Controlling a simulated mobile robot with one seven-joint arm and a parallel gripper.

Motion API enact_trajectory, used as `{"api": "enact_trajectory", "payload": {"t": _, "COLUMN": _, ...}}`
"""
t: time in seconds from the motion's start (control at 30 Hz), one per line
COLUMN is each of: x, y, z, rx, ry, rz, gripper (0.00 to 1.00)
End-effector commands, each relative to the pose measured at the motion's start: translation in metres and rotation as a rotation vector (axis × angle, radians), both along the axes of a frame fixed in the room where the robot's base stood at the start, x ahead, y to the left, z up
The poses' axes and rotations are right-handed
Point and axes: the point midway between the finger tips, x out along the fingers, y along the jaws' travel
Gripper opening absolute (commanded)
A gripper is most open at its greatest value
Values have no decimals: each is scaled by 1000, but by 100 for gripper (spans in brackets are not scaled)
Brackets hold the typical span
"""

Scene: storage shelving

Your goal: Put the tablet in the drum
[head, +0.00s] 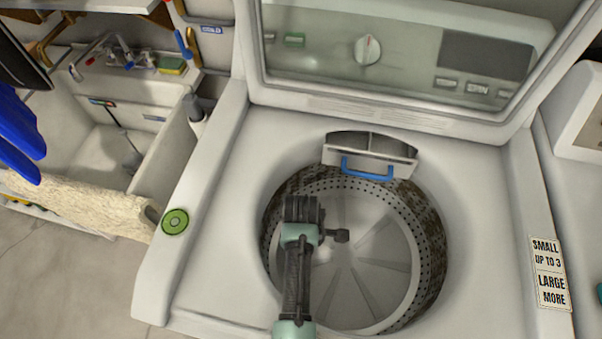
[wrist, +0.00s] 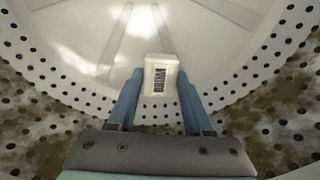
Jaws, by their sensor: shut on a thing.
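The drum (head: 385,262) is the open round tub of the white washing machine, with a perforated wall and a ribbed pale floor. My gripper (wrist: 160,75) points down into the drum in the wrist view. Its two blue fingers are shut on a small white block with dark lettering, which I take as the tablet (wrist: 160,68). The pale drum floor (wrist: 75,45) shows behind it; the gap between them is hard to judge. In the head view my arm reaches over the drum opening, and the fingers and the tablet are hidden.
A dispenser drawer with a blue handle (head: 367,168) juts over the drum's back rim. A green round object (head: 175,221) lies on the machine's left top. A sink (head: 100,130) is at the left.

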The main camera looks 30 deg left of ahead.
Motion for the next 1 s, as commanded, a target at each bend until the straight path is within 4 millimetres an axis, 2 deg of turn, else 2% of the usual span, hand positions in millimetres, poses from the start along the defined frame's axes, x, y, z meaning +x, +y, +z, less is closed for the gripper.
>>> {"api": "enact_trajectory", "payload": {"t": 0.23, "x": 0, "y": 0, "z": -5, "rx": 0, "ry": -1, "rz": 0, "gripper": 0}}
{"api": "enact_trajectory", "payload": {"t": 0.27, "x": 0, "y": 0, "z": -5, "rx": 0, "ry": -1, "rz": 0, "gripper": 55}}
{"api": "enact_trajectory", "payload": {"t": 0.4, "x": 0, "y": 0, "z": -4, "rx": 0, "ry": -1, "rz": 0, "gripper": 80}}
{"api": "enact_trajectory", "payload": {"t": 0.77, "x": 0, "y": 0, "z": 0, "rx": 0, "ry": -1, "rz": 0, "gripper": 81}}
{"api": "enact_trajectory", "payload": {"t": 0.9, "x": 1, "y": 0, "z": 18, "rx": 2, "ry": -3, "rz": 0, "gripper": 81}}
{"api": "enact_trajectory", "payload": {"t": 1.0, "x": 1, "y": 0, "z": 40, "rx": 1, "ry": -5, "rz": 0, "gripper": 81}}
